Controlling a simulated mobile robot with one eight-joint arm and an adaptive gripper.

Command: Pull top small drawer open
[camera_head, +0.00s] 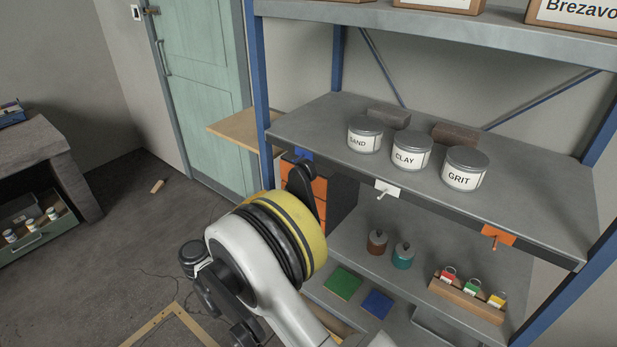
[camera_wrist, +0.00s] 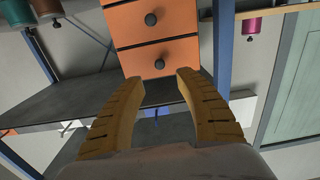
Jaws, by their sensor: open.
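A small unit of orange drawers (camera_head: 319,187) with a dark side stands under the grey shelf, partly hidden by my arm in the head view. The wrist view looks upside down and shows the orange drawer fronts (camera_wrist: 150,22) with round dark knobs. The drawer front nearest the shelf board (camera_wrist: 182,57) has its knob (camera_wrist: 159,64) just beyond my fingertips and looks closed. My gripper (camera_wrist: 158,78) is open, its two tan fingers apart on either side of that knob's line, with nothing between them. I cannot tell the exact gap to the knob.
The shelf board (camera_head: 330,130) carries tins labelled SAND, CLAY and GRIT (camera_head: 465,169). A white plate with a lever (camera_head: 387,190) and an orange plate with a hook (camera_head: 497,237) sit on its front edge. A blue post (camera_head: 258,80) stands left of the drawers.

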